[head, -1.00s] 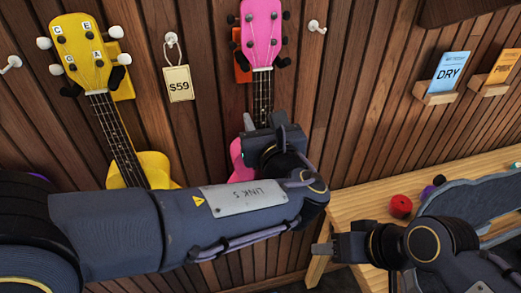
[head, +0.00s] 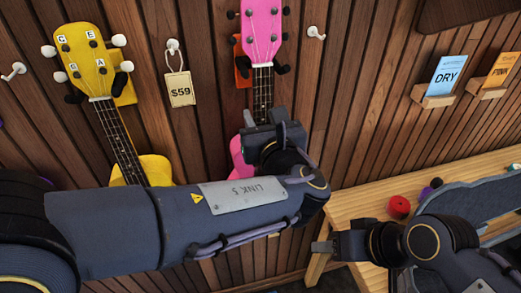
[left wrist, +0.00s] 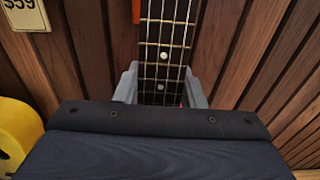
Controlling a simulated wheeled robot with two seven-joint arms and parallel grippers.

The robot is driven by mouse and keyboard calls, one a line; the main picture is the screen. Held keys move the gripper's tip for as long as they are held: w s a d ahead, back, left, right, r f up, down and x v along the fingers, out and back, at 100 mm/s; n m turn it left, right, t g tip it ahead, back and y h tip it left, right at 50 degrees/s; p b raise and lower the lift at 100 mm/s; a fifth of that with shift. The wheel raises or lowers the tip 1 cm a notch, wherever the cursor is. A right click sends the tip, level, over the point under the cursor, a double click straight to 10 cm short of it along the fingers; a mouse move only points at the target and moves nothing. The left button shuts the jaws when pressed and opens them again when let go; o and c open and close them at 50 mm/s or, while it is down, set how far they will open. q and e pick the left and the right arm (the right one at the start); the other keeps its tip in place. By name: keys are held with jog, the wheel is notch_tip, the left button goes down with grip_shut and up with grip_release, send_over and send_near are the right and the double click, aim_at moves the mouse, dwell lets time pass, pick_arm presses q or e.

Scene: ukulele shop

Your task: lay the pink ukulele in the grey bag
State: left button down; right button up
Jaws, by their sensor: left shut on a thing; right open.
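The pink ukulele (head: 262,35) is upright against the wood wall, in front of an orange hanger (head: 242,72). My left gripper (head: 265,115) is shut on its neck, with a finger on each side of the fretboard. The left wrist view shows the neck (left wrist: 165,45) between the fingers (left wrist: 161,88). My arm hides most of the pink body. A grey fabric thing that looks like the grey bag (head: 468,198) lies on the wooden table at right, partly behind my right arm. My right gripper (head: 325,246) is open and empty near the table's left end.
A yellow ukulele (head: 90,70) hangs to the left, with a $59 tag (head: 181,90) between the two. Empty white hooks (head: 316,32) stick out of the wall. A red spool (head: 399,206) stands on the table (head: 352,205). Card holders (head: 433,96) are at right.

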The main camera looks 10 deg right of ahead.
pick_arm(q)
jog(key=shift+r, duration=0.45)
jog(key=shift+s+d, duration=0.1)
jog(key=shift+s, duration=2.5)
jog(key=shift+s+d, duration=0.1)
jog(key=shift+s, duration=2.8)
